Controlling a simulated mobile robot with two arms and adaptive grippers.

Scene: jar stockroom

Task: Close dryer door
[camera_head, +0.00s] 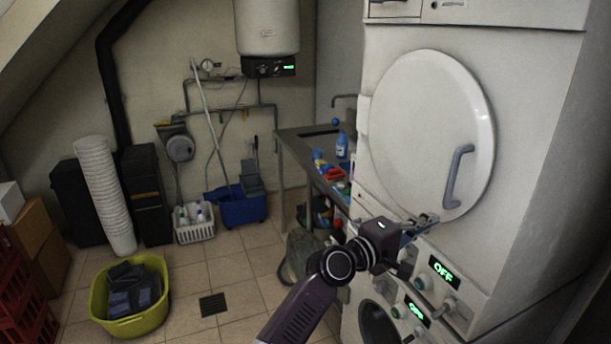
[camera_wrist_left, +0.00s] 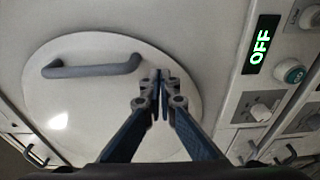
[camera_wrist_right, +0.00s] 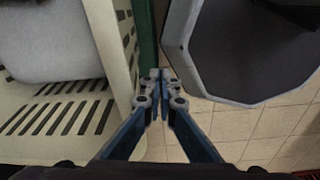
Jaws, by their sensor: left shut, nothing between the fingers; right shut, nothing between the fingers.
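The round white dryer door (camera_head: 425,130) is on the upper machine, with its hinge at the left and a grey bar handle (camera_head: 457,176) at the right. It lies flat or nearly flat against the front; I cannot tell whether it is latched. My left gripper (camera_head: 430,220) is shut and empty, just below the door's lower edge. In the left wrist view its fingertips (camera_wrist_left: 160,76) overlap the door (camera_wrist_left: 105,95) near one end of the handle (camera_wrist_left: 92,69); contact is unclear. My right gripper (camera_wrist_right: 160,76) is shut and empty, seen only in the right wrist view.
A control panel with a green OFF display (camera_head: 443,270) is below the door. A sink counter (camera_head: 290,150) stands left of the machines. A yellow-green tub (camera_head: 98,310) is on the tiled floor. A pale slotted basket (camera_wrist_right: 95,125) and a dark-centred bin (camera_wrist_right: 245,55) are near my right gripper.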

